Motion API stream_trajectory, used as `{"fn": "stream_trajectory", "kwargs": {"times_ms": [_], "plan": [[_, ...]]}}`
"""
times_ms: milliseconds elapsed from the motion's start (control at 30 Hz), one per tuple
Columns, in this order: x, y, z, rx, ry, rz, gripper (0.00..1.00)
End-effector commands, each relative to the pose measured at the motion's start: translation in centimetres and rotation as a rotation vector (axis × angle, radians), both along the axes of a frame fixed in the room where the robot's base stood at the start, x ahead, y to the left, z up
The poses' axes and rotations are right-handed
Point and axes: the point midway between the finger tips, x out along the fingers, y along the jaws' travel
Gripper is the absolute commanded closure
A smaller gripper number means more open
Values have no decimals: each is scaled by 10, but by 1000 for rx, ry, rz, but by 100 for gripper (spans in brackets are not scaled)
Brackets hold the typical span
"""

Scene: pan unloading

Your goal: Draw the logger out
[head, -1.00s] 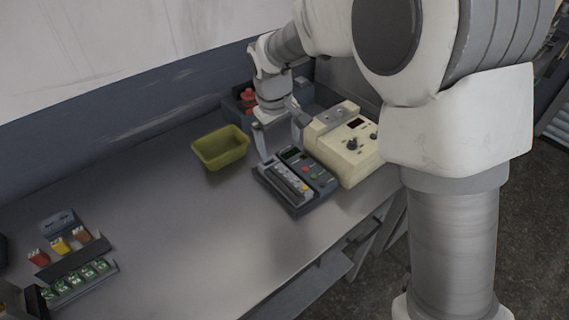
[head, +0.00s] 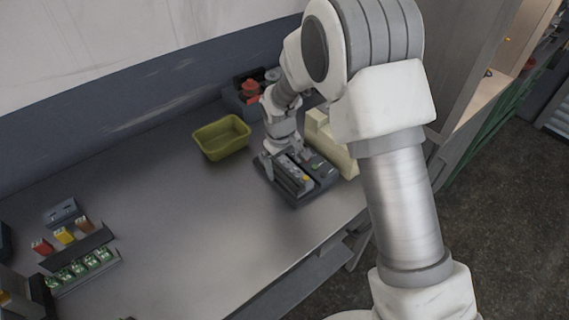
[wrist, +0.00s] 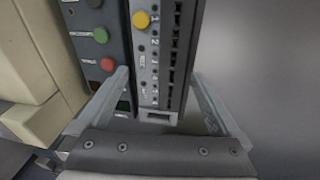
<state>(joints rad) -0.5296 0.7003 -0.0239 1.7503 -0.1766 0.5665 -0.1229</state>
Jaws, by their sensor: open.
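The logger (wrist: 168,45) is a grey strip-like unit with a yellow knob and a row of dark slots. It lies in the left part of a dark dock (wrist: 88,20) whose panel has red and green buttons. In the head view the logger (head: 288,180) and the dock (head: 325,180) are on the bench. My gripper (wrist: 160,75) is open, with one finger on each side of the logger's near end in the wrist view. The left finger is over the dock panel. I cannot tell whether either finger touches the logger. In the head view my wrist hides the dock's far end.
A yellow-green bin (head: 222,138) stands left of the dock. A cream instrument (head: 333,145) is close on its right, partly hidden by my arm. A dark box with red items (head: 250,88) stands behind. Coloured blocks and a rack of green pieces (head: 80,268) are at far left. The middle bench is clear.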

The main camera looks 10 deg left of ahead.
Motion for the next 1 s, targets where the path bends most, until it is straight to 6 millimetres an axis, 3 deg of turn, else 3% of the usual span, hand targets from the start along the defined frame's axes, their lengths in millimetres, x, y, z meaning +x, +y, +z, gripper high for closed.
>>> {"fn": "stream_trajectory", "kwargs": {"times_ms": [167,700,733,1000], "plan": [[0,0,0,0,0,0,4],[0,0,0,0,0,0,100],[0,0,0,0,0,0,26],[0,0,0,0,0,0,75]]}}
